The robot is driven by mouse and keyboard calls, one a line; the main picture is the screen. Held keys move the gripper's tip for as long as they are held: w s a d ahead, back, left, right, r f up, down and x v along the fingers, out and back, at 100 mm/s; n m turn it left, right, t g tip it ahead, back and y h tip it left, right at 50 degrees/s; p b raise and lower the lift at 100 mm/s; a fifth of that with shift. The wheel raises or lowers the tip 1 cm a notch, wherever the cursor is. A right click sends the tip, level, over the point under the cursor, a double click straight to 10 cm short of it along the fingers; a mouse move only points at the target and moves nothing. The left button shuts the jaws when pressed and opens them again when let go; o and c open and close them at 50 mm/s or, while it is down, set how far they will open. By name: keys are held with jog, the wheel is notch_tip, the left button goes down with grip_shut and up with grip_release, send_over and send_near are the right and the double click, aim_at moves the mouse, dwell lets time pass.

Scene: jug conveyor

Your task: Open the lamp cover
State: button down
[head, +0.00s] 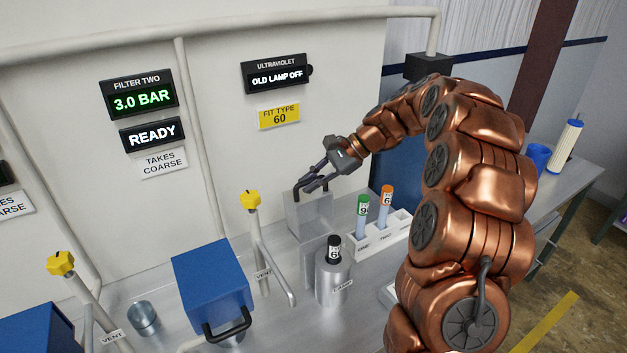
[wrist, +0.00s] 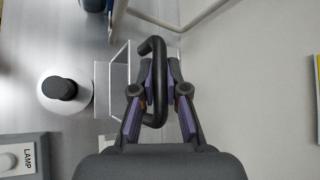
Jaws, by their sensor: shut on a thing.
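The lamp cover appears to be the grey box (head: 309,214) on the bench against the white wall, below the ultraviolet signs. A dark looped handle (wrist: 153,70) stands on its top. My gripper (head: 311,181) is at this handle, and in the wrist view its purple-padded fingers (wrist: 159,92) are closed around the bar from both sides. A pale wall of the box (wrist: 119,80) shows under the fingers. The box looks shut in the head view; its inside is hidden. A metal cylinder with a black top (head: 333,273) stands in front of it, apart from the gripper.
A white rack (head: 378,240) with green-topped and orange-topped tubes stands right of the box. A yellow-knobbed vent pipe (head: 257,235) and a blue housing (head: 210,275) are to the left. The ultraviolet display (head: 276,74) reads OLD LAMP OFF; the yellow sign (head: 279,115) reads FIT TYPE 60.

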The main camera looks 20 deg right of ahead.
jog(key=c, duration=1.2)
grip_release()
jog(key=v, duration=1.2)
